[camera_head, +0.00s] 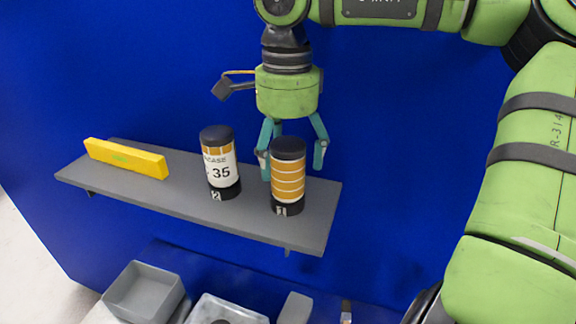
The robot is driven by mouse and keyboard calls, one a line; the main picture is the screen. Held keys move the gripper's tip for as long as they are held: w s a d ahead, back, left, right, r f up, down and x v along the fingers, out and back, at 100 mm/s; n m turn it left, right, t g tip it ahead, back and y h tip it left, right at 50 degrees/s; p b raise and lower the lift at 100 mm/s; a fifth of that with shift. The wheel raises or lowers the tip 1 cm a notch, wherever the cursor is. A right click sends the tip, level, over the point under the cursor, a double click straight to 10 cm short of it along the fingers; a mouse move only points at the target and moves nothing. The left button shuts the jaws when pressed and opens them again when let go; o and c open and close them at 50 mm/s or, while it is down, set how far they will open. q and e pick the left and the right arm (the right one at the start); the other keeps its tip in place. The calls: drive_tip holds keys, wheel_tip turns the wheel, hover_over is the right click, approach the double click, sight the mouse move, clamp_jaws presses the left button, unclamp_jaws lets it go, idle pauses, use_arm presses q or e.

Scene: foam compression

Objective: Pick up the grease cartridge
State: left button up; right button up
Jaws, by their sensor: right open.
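Two cartridges stand upright on a grey wall shelf (130,190). The one labelled 2 (220,165) has a black cap, an orange band and a white label with "35" and lettering that seems to end in "EASE". The one labelled 1 (288,180) is orange with thin white stripes and a black cap and base. My right gripper (293,165) points down just behind cartridge 1, fingers spread apart, one at each side of it in the picture. Whether the fingers touch it I cannot tell. My left gripper is not in view.
A yellow box-shaped bar (126,158) lies at the shelf's left end. A blue panel (390,150) stands behind the shelf. Below are a grey bin (143,292), a clear tray (229,311) and small items, partly cut off by the frame.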

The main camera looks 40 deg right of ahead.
drive_tip(key=shift+s+a, duration=0.1)
drive_tip(key=shift+a+r, duration=0.1)
drive_tip(key=shift+c, duration=0.9)
drive_tip(key=c, duration=1.2)
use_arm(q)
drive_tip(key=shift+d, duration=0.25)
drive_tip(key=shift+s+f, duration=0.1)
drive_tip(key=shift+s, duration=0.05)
use_arm(e)
drive_tip(key=shift+r, duration=0.4)
drive_tip(key=r+b, duration=0.2)
drive_tip(key=r, duration=0.1)
drive_tip(key=shift+s+a+r, duration=0.15)
drive_tip(key=shift+s+r, duration=0.1)
drive_tip(key=shift+s, duration=0.1)
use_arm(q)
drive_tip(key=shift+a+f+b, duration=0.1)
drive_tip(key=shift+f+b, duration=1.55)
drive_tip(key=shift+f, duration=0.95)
use_arm(e)
drive_tip(key=shift+s+a+r, duration=0.8)
drive_tip(key=shift+s+r, duration=0.3)
drive_tip(key=shift+s, duration=0.55)
drive_tip(key=shift+s+a+r, duration=0.8)
drive_tip(key=shift+s+r, duration=0.35)
drive_tip(key=shift+s, duration=0.45)
drive_tip(key=shift+s+a+r, duration=0.8)
drive_tip(key=shift+s+r, duration=0.3)
drive_tip(key=shift+s, duration=0.55)
